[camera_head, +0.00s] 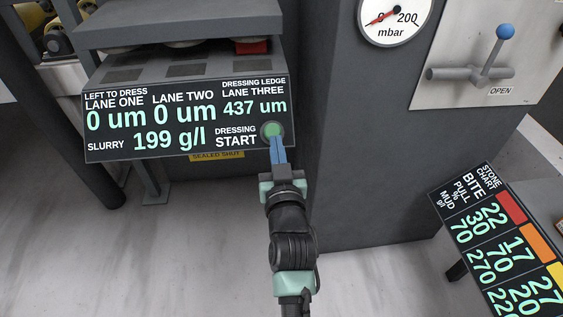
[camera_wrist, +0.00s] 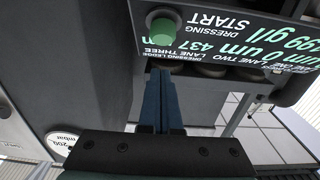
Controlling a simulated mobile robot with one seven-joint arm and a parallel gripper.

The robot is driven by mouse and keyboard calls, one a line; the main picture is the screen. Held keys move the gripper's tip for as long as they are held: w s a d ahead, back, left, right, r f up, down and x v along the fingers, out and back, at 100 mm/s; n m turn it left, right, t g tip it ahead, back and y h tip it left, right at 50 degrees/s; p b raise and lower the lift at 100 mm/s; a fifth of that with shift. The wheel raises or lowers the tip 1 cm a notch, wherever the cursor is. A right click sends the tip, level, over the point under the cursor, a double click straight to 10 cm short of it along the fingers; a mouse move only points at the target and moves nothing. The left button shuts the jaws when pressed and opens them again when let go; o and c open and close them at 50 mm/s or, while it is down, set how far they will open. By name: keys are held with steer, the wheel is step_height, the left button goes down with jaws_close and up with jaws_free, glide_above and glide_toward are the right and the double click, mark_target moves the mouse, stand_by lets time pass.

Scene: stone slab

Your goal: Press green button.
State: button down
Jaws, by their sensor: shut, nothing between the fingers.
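The green button (camera_head: 272,131) is a round knob at the lower right of a black display panel (camera_head: 187,122), beside the words DRESSING START. In the wrist view the green button (camera_wrist: 164,27) shows upside down with the panel, above the fingertips. My gripper (camera_head: 277,142) has its blue fingers together, with nothing between them. In the head view its tips overlap the lower edge of the button. In the wrist view my gripper (camera_wrist: 160,72) has its tips just below the button in the picture; I cannot tell whether they touch it.
A dark grey column (camera_head: 390,130) stands right of the panel, with a pressure gauge (camera_head: 394,17). A plate with a blue-knobbed lever (camera_head: 505,32) is at the upper right. A stone chart (camera_head: 500,240) is at the lower right. A grey ledge (camera_head: 180,25) overhangs the panel.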

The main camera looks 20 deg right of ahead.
steer(key=p+v, duration=0.2)
steer(key=v, duration=0.4)
steer(key=shift+s+r, duration=0.25)
stand_by(0.6)
steer(key=w+a+r+n+t+y, duration=0.15)
steer(key=a+r, duration=0.25)
steer(key=r, duration=0.8)
steer(key=a+r+t, duration=0.3)
steer(key=a+r, duration=0.1)
steer(key=r, duration=0.8)
steer(key=s+a+r+n+t+y+p, duration=0.1)
steer(key=s+a+r+t, duration=0.15)
steer(key=s+r, duration=0.45)
steer(key=s+a+r+t+y, duration=0.1)
steer(key=s+a+r, duration=0.2)
steer(key=r, duration=0.7)
steer(key=s+a+r+n+t+y+p, duration=0.1)
steer(key=s+a+r+t+y, duration=0.2)
steer(key=r, duration=0.6)
step_height(320, 180, up, 35)
steer(key=g+h+p, duration=0.1)
steer(key=p, duration=3.4)
steer(key=shift+s+d+p, duration=0.2)
steer(key=shift+s+p, duration=0.05)
steer(key=shift+p, duration=0.15)
steer(key=shift+h, duration=0.25)
